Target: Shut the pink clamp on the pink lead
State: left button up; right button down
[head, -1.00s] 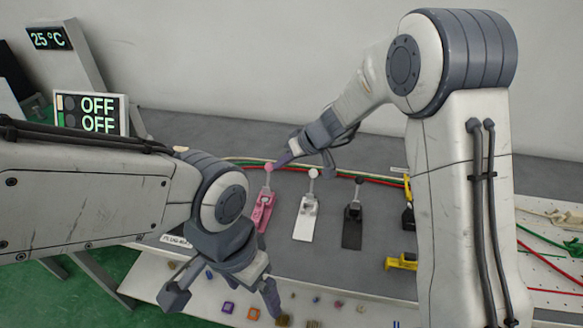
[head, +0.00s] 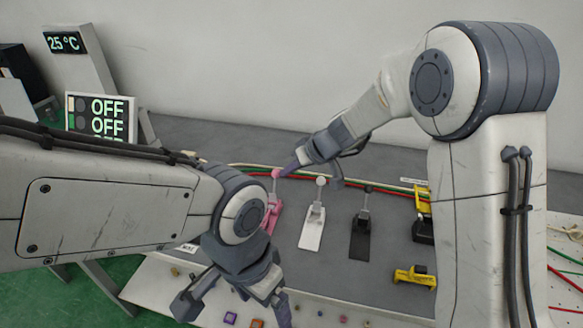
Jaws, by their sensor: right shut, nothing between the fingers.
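The pink clamp (head: 271,216) is at the left of a row of clamps on the grey bench, partly hidden by my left arm. Its lever stands up with a round pink knob (head: 276,174) on top. My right gripper (head: 288,170) is shut and empty, its tip close beside the knob's right side; I cannot tell whether they touch. My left gripper (head: 234,311) is open and empty at the near edge of the bench. I cannot make out a separate pink lead among the cables behind the clamps.
A white clamp (head: 312,227) and a black clamp (head: 361,236) stand to the right with levers up. Yellow clamps (head: 415,277) are further right. Red, green and pale cables (head: 390,189) run behind the row. A panel (head: 101,117) reading OFF stands at left.

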dwell(0.7)
pick_arm(q)
jog(key=shift+r+p, duration=0.35)
jog(key=shift+r, duration=0.05)
pick_arm(e)
jog(key=shift+r, duration=0.8)
pick_arm(q)
jog(key=shift+f, duration=0.1)
pick_arm(e)
jog(key=shift+d, duration=0.1)
pick_arm(q)
jog(key=shift+w+d+f+b, duration=0.15)
jog(key=shift+d+f+b, duration=0.05)
jog(key=shift+f+b, duration=0.25)
jog(key=shift+w+d+f+b, duration=0.1)
jog(key=shift+d+f+b, duration=0.1)
jog(key=shift+f+b, duration=0.2)
pick_arm(e)
jog(key=d+r, duration=0.7)
jog(key=d, duration=0.2)
jog(key=shift+s+d+r, duration=0.15)
jog(key=shift+s+r, duration=0.05)
jog(key=shift+r, duration=0.1)
pick_arm(q)
jog(key=shift+c, duration=0.3)
